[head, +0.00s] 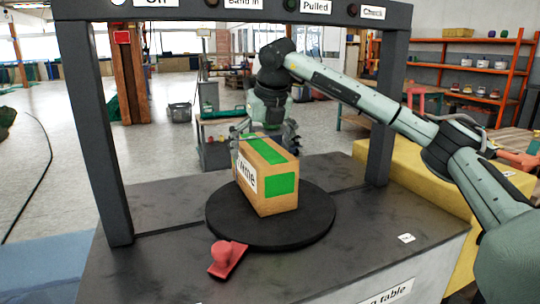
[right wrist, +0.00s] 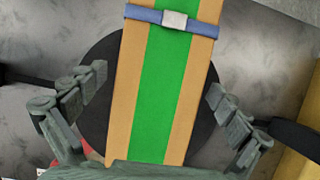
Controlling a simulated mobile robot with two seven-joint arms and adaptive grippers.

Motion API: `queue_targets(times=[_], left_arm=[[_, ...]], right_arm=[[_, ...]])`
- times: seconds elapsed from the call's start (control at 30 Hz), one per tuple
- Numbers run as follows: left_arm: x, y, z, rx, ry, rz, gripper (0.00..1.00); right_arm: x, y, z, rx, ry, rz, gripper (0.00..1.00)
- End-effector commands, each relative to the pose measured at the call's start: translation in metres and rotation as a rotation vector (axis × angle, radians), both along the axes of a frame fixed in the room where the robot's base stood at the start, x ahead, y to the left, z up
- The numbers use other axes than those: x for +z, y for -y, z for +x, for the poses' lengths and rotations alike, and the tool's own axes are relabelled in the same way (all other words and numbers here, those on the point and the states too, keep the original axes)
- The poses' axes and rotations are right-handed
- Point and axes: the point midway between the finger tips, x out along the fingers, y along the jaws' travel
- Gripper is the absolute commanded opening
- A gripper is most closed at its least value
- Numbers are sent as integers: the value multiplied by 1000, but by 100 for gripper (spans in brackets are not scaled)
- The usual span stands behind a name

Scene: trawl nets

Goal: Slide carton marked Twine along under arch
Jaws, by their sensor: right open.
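The carton marked Twine (head: 268,180), brown with green panels and a white label, stands on a round black turntable (head: 232,232). The dark grey arch (head: 100,130) spans the table around it. My right gripper (head: 266,132) is open at the carton's far top end. In the right wrist view, the open fingers of my right gripper (right wrist: 155,105) lie either side of the carton (right wrist: 160,90), with gaps on both sides. A blue band (right wrist: 200,25) with a silver buckle (right wrist: 174,20) crosses the carton there. My left gripper is not in view.
The grey table (head: 370,225) has a red knob on a plate (head: 225,258) at its front and a small white tag (head: 406,238) at right. Labelled lamps line the arch's top beam. A yellow block (head: 420,175) adjoins the table's right side. The table's left side is clear.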

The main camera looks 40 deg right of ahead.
Motion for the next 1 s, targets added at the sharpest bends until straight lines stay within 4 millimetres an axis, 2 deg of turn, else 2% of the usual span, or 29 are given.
queue_targets(times=[0.13, 0.4, 0.6, 0.8, 1.0], left_arm=[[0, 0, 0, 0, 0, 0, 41], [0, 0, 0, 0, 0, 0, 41], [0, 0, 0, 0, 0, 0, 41], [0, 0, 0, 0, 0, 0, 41], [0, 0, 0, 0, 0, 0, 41]], right_arm=[[25, -3, -8, 1, 5, 1, 100], [22, -16, -74, 2, 0, -3, 100], [22, -25, -109, 1, 1, -2, 100], [22, -28, -125, 1, 0, 0, 100], [22, -29, -126, 0, 0, 0, 100]])
